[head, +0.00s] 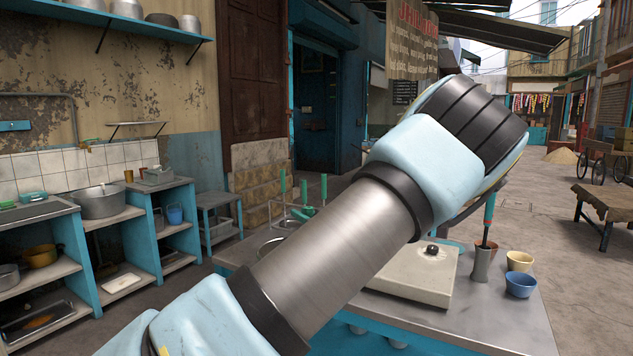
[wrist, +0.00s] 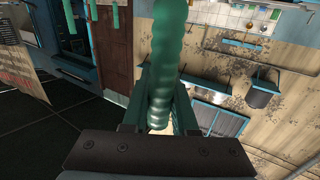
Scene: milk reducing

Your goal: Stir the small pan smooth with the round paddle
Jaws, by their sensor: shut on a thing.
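My gripper (wrist: 158,105) shows in the wrist view, shut on a thick green ribbed handle (wrist: 166,50). The handle runs up out of the top of that view, so its far end is hidden and I cannot tell whether it is the round paddle. In the head view my arm crosses the middle and hides the gripper and much of the counter. A round metal rim (head: 270,246), partly hidden behind my arm, shows at the counter's left; I cannot tell whether it is the small pan.
The metal counter (head: 505,325) carries a flat beige box (head: 405,283), a metal holder (head: 481,265) with a teal-handled tool, a yellow bowl (head: 519,262) and a blue bowl (head: 521,285). Green-handled tools (head: 303,190) stand at its back left. Shelves with a large pot (head: 98,203) are left.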

